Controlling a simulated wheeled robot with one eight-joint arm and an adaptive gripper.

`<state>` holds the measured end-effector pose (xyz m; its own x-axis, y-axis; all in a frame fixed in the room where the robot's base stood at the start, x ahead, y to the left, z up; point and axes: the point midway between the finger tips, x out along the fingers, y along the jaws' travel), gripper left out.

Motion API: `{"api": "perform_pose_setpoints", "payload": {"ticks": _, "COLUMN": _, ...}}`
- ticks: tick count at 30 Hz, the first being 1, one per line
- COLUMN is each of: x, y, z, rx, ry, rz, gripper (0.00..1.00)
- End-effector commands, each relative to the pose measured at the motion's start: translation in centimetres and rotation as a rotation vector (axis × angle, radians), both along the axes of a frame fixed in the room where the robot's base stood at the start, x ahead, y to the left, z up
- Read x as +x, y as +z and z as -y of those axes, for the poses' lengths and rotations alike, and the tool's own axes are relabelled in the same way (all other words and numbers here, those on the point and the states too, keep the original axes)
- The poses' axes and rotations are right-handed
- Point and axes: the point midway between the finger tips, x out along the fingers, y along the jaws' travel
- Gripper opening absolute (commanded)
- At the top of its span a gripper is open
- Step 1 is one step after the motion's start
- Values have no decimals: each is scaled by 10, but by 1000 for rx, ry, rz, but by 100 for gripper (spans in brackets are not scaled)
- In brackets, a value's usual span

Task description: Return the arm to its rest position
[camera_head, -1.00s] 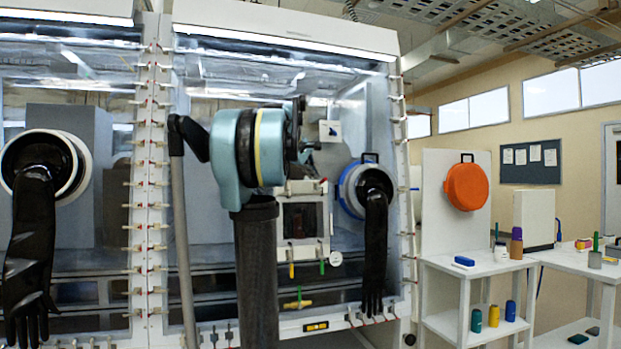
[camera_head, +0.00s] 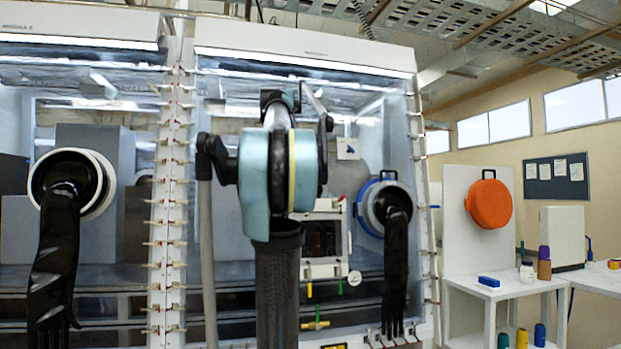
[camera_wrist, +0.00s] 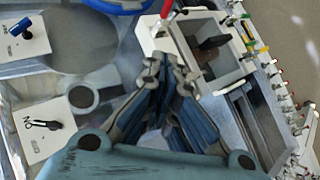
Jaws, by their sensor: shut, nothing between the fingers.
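My arm stands in front of the middle glovebox window in the head view, with its light blue joint above a dark column. My gripper (camera_wrist: 164,68) shows in the wrist view, its fingers together with nothing between them. In the head view I cannot make out its fingertips behind my own arm links. In the wrist view the fingers overlap the picture of a white-framed box (camera_wrist: 235,75); I cannot tell any contact.
Black gloves (camera_head: 398,270) and (camera_head: 55,255) hang from ports on both sides. Two switch plates (camera_wrist: 35,140) and (camera_wrist: 35,48) show in the wrist view. An orange round cover (camera_head: 489,203) and white shelves (camera_head: 468,288) stand right.

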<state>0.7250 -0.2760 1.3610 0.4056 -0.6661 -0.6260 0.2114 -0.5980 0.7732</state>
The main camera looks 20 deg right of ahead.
Motion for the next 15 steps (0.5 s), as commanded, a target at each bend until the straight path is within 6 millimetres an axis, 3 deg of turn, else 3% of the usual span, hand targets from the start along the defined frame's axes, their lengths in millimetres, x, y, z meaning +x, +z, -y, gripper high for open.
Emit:
{"api": "perform_pose_setpoints", "payload": {"ticks": 11, "x": -1, "y": 0, "z": 0, "rx": 1, "ry": -1, "rz": 0, "gripper": 0}}
{"api": "perform_pose_setpoints", "payload": {"ticks": 15, "x": -5, "y": -15, "z": -9, "rx": 27, "ry": -7, "rz": 5, "gripper": 0}}
